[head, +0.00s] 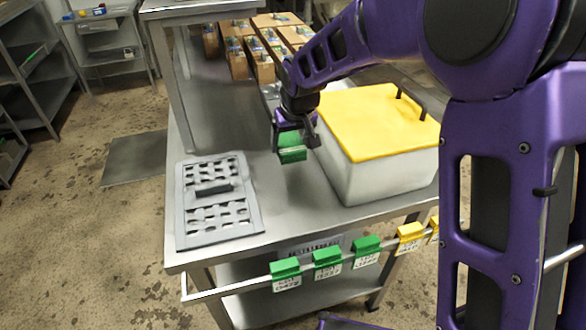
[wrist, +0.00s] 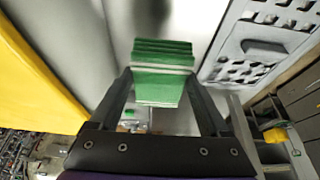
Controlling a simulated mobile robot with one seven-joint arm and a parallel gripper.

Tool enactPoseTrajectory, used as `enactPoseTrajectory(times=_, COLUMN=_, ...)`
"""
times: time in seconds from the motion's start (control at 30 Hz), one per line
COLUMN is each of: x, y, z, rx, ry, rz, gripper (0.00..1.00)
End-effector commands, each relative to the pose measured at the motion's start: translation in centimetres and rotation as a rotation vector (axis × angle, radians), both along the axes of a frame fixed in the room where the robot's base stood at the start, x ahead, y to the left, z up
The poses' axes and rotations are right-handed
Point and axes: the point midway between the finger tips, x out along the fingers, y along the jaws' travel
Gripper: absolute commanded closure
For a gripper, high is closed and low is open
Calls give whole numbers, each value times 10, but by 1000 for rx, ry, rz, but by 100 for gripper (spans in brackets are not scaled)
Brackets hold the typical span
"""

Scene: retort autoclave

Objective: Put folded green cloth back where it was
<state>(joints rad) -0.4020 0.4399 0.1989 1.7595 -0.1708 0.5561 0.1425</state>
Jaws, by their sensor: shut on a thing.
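The folded green cloth (head: 292,150) is a small stack of green layers with a pale band. My gripper (head: 295,132) is shut on it and holds it over the steel table, between the perforated metal plate and the white box. In the wrist view the green cloth (wrist: 162,75) sits between the two fingers of my gripper (wrist: 165,85). I cannot tell for sure whether its underside touches the table.
A white box with a yellow lid (head: 375,130) stands close to the right of my gripper. A perforated metal plate with a handle (head: 217,200) lies at the left. Cardboard boxes (head: 258,60) stand at the back. The steel table (head: 290,215) is bare toward the front middle.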

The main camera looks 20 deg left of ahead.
Motion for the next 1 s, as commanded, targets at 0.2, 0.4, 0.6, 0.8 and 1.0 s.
enactPoseTrajectory(times=0.2, x=-1, y=0, z=-40, rx=-3, ry=5, rz=1, gripper=64)
enactPoseTrajectory(times=0.4, x=0, y=0, z=-61, rx=-1, ry=2, rz=0, gripper=64)
enactPoseTrajectory(times=0.6, x=-1, y=-1, z=-84, rx=-3, ry=4, rz=0, gripper=64)
enactPoseTrajectory(times=0.8, x=0, y=0, z=-99, rx=0, ry=0, rz=0, gripper=64)
enactPoseTrajectory(times=1.0, x=0, y=0, z=-100, rx=-1, ry=1, rz=0, gripper=64)
